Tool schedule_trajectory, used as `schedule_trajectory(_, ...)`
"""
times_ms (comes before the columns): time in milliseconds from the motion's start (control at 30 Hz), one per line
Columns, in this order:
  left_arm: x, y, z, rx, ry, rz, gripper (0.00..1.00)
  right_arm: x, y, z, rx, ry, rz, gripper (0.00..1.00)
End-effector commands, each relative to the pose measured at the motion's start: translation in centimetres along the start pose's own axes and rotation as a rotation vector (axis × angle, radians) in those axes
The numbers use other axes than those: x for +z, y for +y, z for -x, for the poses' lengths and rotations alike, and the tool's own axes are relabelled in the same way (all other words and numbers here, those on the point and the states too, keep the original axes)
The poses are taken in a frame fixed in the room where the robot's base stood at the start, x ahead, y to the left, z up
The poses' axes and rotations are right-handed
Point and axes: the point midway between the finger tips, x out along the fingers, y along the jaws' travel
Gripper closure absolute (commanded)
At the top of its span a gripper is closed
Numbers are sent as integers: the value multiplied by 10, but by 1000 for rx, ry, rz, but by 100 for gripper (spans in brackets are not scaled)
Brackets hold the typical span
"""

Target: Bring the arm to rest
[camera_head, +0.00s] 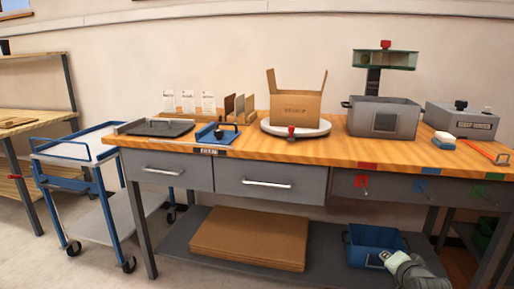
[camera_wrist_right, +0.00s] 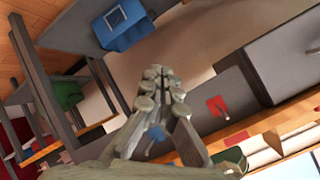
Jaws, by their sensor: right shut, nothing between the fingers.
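My right gripper (camera_head: 386,256) shows at the lower right of the head view, in front of the bench's lower shelf. It looks close to the blue bin (camera_head: 374,240) there, but I cannot tell whether they touch. In the right wrist view my right gripper (camera_wrist_right: 163,85) has its fingers together with nothing between them. The blue bin also shows at the top of that view (camera_wrist_right: 122,27), apart from the fingertips. My left gripper is not in either view.
Flat cardboard (camera_head: 248,238) lies on the lower shelf. A blue cart (camera_head: 91,150) stands left.

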Motion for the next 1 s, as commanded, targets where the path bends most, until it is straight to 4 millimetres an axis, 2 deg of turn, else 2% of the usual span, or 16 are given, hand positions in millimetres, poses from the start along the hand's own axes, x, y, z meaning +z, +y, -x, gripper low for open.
schedule_trajectory(33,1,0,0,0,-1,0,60,35,29,5,51,-56,95,100)
schedule_trajectory(200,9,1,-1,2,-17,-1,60,132,111,36,173,-247,410,100)
schedule_trajectory(267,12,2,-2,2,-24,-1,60,165,140,53,205,-323,519,100)
schedule_trajectory(400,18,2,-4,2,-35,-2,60,233,202,100,254,-506,758,100)
schedule_trajectory(500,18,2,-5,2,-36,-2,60,270,236,135,267,-624,897,100)
schedule_trajectory(600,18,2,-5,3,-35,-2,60,294,260,163,269,-713,996,100)
schedule_trajectory(700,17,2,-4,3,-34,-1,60,308,273,180,265,-767,1054,100)
schedule_trajectory(800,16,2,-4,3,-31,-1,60,314,278,187,263,-789,1078,100)
schedule_trajectory(1000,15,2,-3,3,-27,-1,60,314,279,187,262,-791,1080,100)
